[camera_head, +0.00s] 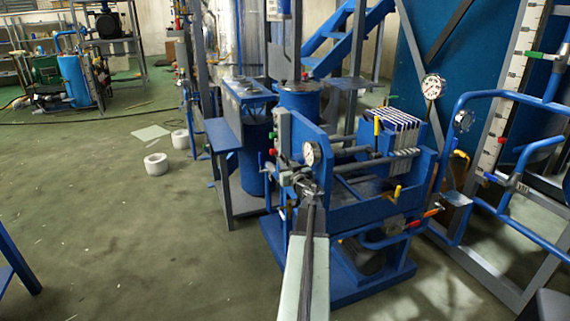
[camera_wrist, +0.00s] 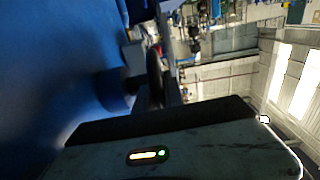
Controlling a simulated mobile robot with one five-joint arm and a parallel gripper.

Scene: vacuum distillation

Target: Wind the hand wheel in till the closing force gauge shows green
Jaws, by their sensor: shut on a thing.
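The blue filter press (camera_head: 378,216) stands right of centre in the head view, with a pack of white plates (camera_head: 398,120) at its far end. A round white-faced gauge (camera_head: 311,153) sits on its near end plate; its needle and colour are too small to read. My arm reaches up from the bottom to this end. My gripper (camera_head: 310,187) is shut at the hand wheel, which it and the arm largely hide. In the wrist view the dark wheel rim (camera_wrist: 156,76) shows nearly edge-on beside a blurred blue surface, just beyond the gripper's dark edge.
A second dial gauge (camera_head: 433,87) stands behind the press, with blue pipe rails (camera_head: 486,97) at right. A grey-legged blue bench (camera_head: 224,135) is at left of the press. White rings (camera_head: 156,164) lie on the floor. Open floor spreads at left.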

